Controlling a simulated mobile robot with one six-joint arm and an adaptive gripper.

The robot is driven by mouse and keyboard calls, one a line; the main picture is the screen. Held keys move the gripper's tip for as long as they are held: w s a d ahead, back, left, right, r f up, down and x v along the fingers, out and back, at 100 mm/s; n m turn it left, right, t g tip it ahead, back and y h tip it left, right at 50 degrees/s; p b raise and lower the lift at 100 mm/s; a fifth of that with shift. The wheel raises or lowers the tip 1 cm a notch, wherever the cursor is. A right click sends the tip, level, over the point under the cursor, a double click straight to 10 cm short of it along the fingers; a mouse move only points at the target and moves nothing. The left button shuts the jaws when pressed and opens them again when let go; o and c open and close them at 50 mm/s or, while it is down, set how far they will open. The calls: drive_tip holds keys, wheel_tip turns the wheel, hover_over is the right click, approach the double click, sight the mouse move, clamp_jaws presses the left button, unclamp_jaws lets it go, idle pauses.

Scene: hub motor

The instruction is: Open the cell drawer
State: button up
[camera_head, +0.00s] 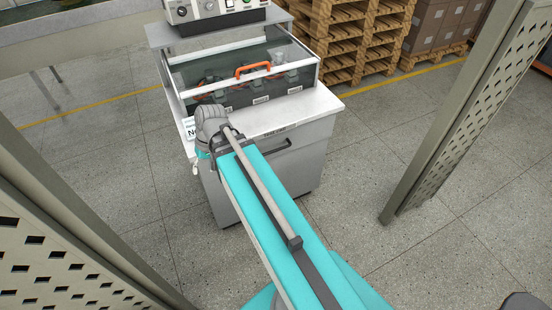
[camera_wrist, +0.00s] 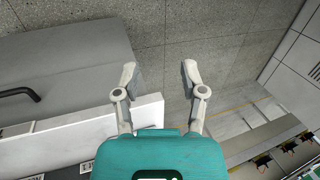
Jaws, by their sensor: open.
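The cell drawer (camera_head: 300,138) is the grey front just under the white worktop of the cabinet, and it looks shut. Its dark bar handle (camera_head: 277,148) is partly covered by my arm in the head view. In the wrist view the grey front (camera_wrist: 75,75) fills the left, with the dark handle (camera_wrist: 22,92) at the left edge. My gripper (camera_wrist: 159,72) is open and empty, its two fingers apart with floor behind them. It is beside the cabinet's end, to the right of the handle in the wrist view and not touching it. In the head view my wrist hides the fingers.
Perforated posts (camera_head: 455,115) stand on both sides. Pallets (camera_head: 345,40) and boxes (camera_head: 437,25) are behind. The floor right of the cabinet is clear.

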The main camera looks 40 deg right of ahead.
drive_tip(key=w+d+f+m+t+y+b, duration=0.2)
drive_tip(key=d+f+t+y+b, duration=0.15)
drive_tip(key=d+f+b, duration=0.65)
drive_tip(key=m+t+y+b, duration=0.45)
drive_tip(key=t+b, duration=0.85)
drive_tip(key=b, duration=1.6)
approach(275, 150)
drive_tip(key=s+d+m+h, duration=0.1)
drive_tip(key=s+d+m, duration=0.1)
drive_tip(key=s, duration=0.2)
drive_tip(key=shift+w+f+n+g, duration=0.1)
drive_tip(key=shift+w+n+g, duration=0.1)
drive_tip(key=shift+n+g, duration=0.05)
drive_tip(key=shift+p+x, duration=1.1)
drive_tip(key=shift+x, duration=5.8)
drive_tip(key=shift+d+f, duration=0.1)
clamp_jaws()
